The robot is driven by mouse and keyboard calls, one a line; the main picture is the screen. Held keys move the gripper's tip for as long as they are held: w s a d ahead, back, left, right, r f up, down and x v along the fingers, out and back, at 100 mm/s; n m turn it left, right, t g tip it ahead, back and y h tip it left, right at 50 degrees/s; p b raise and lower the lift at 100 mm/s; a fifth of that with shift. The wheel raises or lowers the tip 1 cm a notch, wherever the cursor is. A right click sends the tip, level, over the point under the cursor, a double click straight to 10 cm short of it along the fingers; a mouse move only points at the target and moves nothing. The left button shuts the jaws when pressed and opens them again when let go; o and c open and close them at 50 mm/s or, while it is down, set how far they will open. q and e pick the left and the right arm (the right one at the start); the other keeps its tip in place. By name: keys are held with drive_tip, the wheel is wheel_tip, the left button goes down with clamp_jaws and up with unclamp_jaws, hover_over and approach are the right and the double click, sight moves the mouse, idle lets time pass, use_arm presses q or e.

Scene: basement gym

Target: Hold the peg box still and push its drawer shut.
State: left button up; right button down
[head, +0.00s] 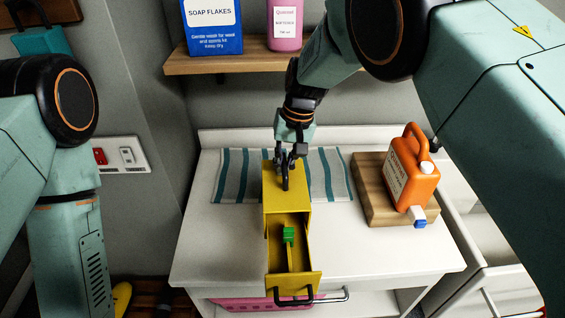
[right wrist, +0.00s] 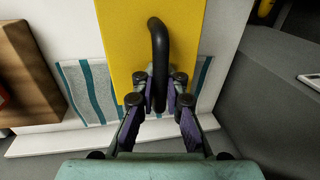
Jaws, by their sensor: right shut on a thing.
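The yellow peg box (head: 271,186) stands on the white counter with a black handle on top. Its drawer (head: 308,256) is pulled out toward me, with a black bar handle (head: 293,299) on its front. A green peg-like piece (head: 288,235) lies in the drawer. My right gripper (head: 285,168) is shut on the box's top handle. In the right wrist view its fingers (right wrist: 159,95) close around the black handle (right wrist: 158,45) above the yellow top (right wrist: 120,45). My left arm shows at the left, but its gripper is out of view.
A striped cloth (head: 232,176) lies under or behind the box. At the right, an orange jug (head: 412,170) stands on a wooden board (head: 368,190). A shelf (head: 225,61) with a blue carton (head: 212,25) and pink bottle (head: 285,24) hangs above. The counter (head: 215,250) left of the drawer is clear.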

drive_tip(key=shift+s+f+b, duration=0.15)
drive_tip(key=shift+f+b, duration=2.3)
drive_tip(key=shift+f, duration=2.25)
